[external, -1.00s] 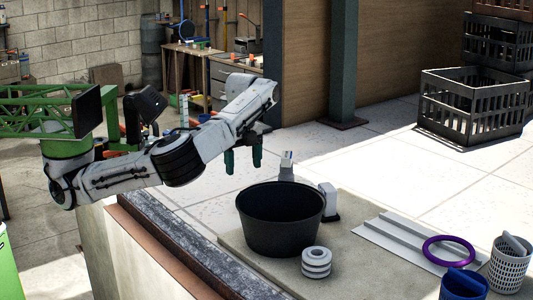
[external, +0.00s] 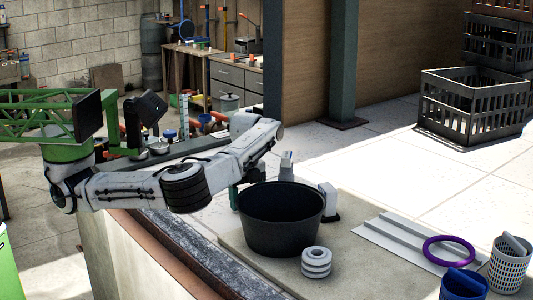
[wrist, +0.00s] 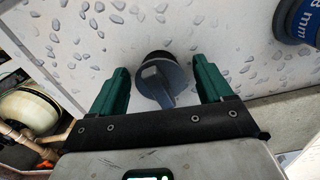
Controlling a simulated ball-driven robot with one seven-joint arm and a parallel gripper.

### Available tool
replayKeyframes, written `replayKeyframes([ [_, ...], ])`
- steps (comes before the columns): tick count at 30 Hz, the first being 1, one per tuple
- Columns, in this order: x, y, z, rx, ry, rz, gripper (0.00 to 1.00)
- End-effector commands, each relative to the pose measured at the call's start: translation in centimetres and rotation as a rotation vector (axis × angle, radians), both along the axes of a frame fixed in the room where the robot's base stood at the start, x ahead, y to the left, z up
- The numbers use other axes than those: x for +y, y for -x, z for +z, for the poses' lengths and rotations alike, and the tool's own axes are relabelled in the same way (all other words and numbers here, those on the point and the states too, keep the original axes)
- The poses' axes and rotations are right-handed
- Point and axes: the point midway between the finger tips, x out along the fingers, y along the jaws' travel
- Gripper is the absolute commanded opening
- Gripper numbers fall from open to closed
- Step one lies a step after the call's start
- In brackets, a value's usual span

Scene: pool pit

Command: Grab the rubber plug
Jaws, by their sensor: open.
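The rubber plug (wrist: 172,78) appears in the wrist view as a dark round piece with a grey upright tab, on a pale speckled surface. My gripper (wrist: 161,72) is open, with its two green fingers on either side of the plug and gaps showing on both sides. In the external view my gripper (external: 235,197) is low, just behind and left of the black bucket; only one green finger shows clearly. I cannot pick out the plug for certain in the external view; the bucket hides part of that area.
The black bucket (external: 280,225) stands close to my gripper. A blue object (wrist: 298,22) shows at the wrist view's upper right.

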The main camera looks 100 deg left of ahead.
Motion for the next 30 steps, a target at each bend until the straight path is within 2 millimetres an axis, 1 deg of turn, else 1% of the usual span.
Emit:
replayKeyframes([
  [7,0.01,0.02,-0.22,0.0,0.0,0.0,0.78],
  [21,0.0,0.03,-0.18,0.0,0.0,0.0,0.33],
  [24,0.0,0.03,-0.17,0.0,0.0,0.0,0.25],
  [30,0.0,0.03,-0.14,0.0,0.0,0.0,0.25],
])
